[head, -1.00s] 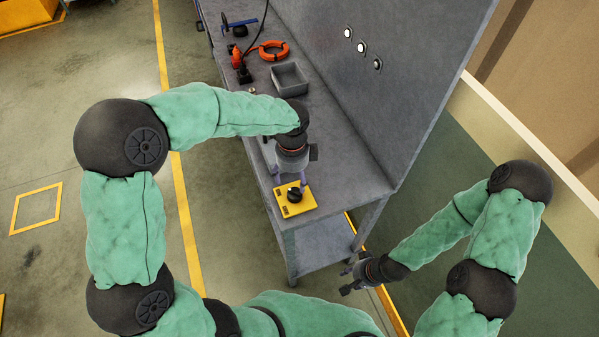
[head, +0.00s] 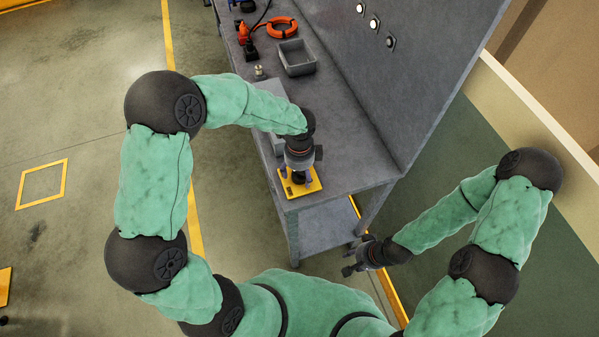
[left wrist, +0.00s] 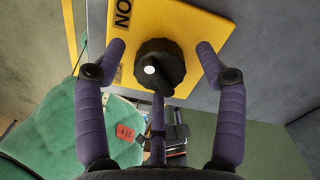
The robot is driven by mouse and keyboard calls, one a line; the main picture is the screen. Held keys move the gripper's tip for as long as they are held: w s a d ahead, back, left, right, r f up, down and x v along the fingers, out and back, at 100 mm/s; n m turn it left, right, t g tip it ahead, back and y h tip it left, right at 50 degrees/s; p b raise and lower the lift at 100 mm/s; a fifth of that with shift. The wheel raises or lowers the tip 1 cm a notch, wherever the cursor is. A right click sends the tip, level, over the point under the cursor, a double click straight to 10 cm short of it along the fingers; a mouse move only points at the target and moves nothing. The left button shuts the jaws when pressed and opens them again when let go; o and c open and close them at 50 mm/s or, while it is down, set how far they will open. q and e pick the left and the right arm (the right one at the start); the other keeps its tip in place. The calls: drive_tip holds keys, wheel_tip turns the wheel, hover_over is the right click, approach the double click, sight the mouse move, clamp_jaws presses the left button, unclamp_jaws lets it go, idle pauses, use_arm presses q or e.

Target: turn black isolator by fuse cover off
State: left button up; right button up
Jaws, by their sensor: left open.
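The isolator is a yellow plate (head: 313,187) with a black knob, at the near end of the grey bench. In the left wrist view, the black knob (left wrist: 160,65) has a white dot and sits on the yellow plate (left wrist: 205,22), with part of a black marking beside it. My left gripper (head: 299,178) is above the isolator. In the left wrist view, my left gripper (left wrist: 162,60) is open, with purple fingers spread on both sides of the knob and a third below it, apart from it. My right gripper (head: 352,258) hangs open and empty beside the bench's near end. I cannot pick out the fuse cover.
On the bench (head: 350,140) are a grey bin (head: 297,58), an orange ring (head: 282,27), a red-and-black tool (head: 246,40) and a small pale piece (head: 260,72). A grey box (head: 272,90) is partly behind my left arm. A tall panel (head: 415,65) backs the bench.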

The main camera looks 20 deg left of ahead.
use_arm(q)
drive_tip(key=c, duration=1.1)
drive_tip(key=shift+c, duration=0.2)
